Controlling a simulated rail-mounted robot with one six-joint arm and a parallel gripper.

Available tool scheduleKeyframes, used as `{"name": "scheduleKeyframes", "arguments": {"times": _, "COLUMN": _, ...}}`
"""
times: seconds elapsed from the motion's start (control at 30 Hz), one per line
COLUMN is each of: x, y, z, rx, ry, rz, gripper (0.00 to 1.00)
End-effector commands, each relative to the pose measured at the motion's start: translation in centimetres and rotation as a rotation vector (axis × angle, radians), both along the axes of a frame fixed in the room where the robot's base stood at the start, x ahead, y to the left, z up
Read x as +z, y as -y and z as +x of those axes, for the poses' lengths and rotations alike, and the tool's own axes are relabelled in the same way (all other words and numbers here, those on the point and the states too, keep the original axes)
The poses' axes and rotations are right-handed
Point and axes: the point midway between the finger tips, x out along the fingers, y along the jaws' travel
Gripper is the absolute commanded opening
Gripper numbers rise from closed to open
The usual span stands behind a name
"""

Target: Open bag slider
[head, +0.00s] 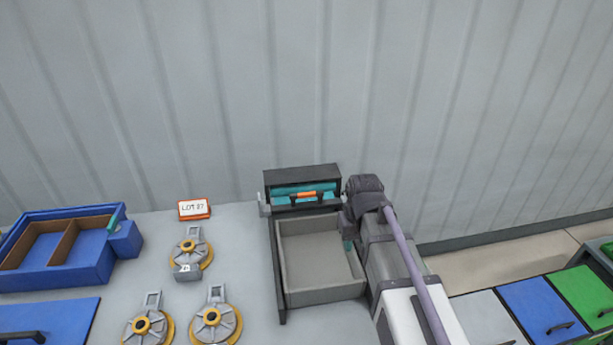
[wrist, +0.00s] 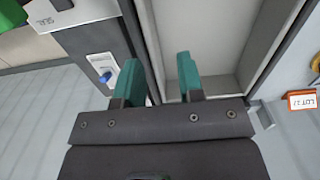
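A black-framed unit (head: 302,177) with a grey bin (head: 320,297) stands at the middle of the table. Across its back runs a teal strip (head: 284,190) with an orange-and-black handle-like piece (head: 306,195); I cannot tell if this is the bag slider. No bag shows clearly. In the wrist view, my gripper (wrist: 157,70) has its two teal fingers well apart with nothing between them. They lie over the side wall of the grey bin (wrist: 220,40). In the head view my arm comes in from the right and mostly hides the gripper.
A small panel with a blue button (wrist: 105,77) sits left of the fingers. Blue (head: 541,309) and green (head: 587,296) lids are at right.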

Motion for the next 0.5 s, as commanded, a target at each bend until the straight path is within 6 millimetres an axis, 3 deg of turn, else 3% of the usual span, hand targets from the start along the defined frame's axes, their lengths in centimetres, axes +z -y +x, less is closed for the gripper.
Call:
{"name": "scheduleKeyframes", "arguments": {"times": 0.03, "x": 5.2, "y": -3.4, "z": 6.4, "rx": 0.157, "ry": 0.000, "rz": 0.000, "gripper": 0.40}}
{"name": "scheduleKeyframes", "arguments": {"times": 0.1, "x": 7.9, "y": -7.9, "z": 12.7, "rx": 0.446, "ry": 0.000, "rz": -0.001, "gripper": 0.43}}
{"name": "scheduleKeyframes", "arguments": {"times": 0.2, "x": 9.3, "y": -12.7, "z": 19.4, "rx": 0.872, "ry": -0.001, "rz": 0.000, "gripper": 0.43}}
{"name": "scheduleKeyframes", "arguments": {"times": 0.3, "x": 8.4, "y": -14.2, "z": 22.9, "rx": 1.215, "ry": 0.000, "rz": 0.000, "gripper": 0.43}}
{"name": "scheduleKeyframes", "arguments": {"times": 0.4, "x": 8.3, "y": -14.1, "z": 22.9, "rx": 1.441, "ry": 0.000, "rz": -0.001, "gripper": 0.43}}
{"name": "scheduleKeyframes", "arguments": {"times": 0.5, "x": 8.2, "y": -14.0, "z": 22.7, "rx": 1.538, "ry": 0.000, "rz": -0.001, "gripper": 0.43}}
